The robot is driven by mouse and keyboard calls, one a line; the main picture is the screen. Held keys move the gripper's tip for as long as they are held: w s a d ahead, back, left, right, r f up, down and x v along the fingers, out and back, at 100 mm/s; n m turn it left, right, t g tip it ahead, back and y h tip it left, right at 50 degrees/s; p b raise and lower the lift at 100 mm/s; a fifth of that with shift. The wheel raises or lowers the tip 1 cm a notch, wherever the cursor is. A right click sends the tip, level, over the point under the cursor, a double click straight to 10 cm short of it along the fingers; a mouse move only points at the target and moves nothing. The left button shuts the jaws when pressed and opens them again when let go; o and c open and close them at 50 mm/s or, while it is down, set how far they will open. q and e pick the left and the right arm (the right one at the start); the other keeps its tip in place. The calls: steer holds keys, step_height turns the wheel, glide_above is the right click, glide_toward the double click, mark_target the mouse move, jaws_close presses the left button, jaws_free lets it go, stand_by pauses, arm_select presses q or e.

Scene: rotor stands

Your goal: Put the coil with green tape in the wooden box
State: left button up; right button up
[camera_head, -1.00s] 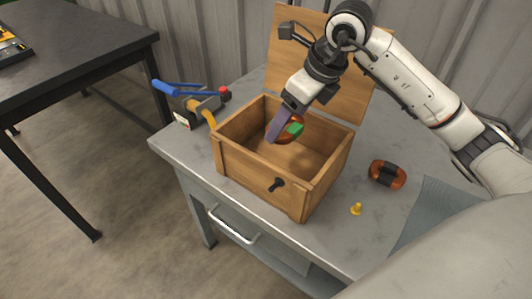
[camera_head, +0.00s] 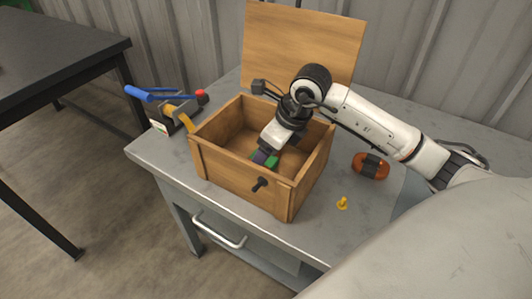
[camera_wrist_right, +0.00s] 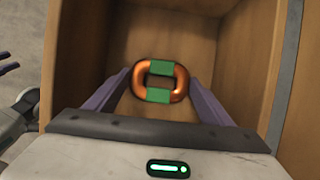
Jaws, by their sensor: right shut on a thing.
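The coil with green tape (camera_wrist_right: 179,84) is an orange ring with two green bands. In the right wrist view it sits between the fingers of my right gripper (camera_wrist_right: 158,82), which is shut on it. In the head view my right gripper (camera_head: 264,158) reaches down inside the wooden box (camera_head: 235,176), and only a bit of the coil's green tape (camera_head: 272,162) shows. The box stands open on the grey table. Whether the coil touches the box floor is unclear. My left gripper (camera_wrist_right: 8,62) shows at the left edge of the right wrist view, partly cut off, its fingers apart and empty.
The raised lid (camera_head: 300,45) stands behind the box. An orange coil with black tape (camera_head: 370,166) and a small yellow piece (camera_head: 342,203) lie right of the box. A blue-handled tool (camera_head: 165,98) is at its left. A dark table (camera_head: 60,60) stands farther left.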

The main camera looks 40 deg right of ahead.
steer(key=o, duration=1.5)
steer(key=shift+c, duration=0.2)
steer(key=v, duration=1.2)
steer(key=shift+p, duration=0.3)
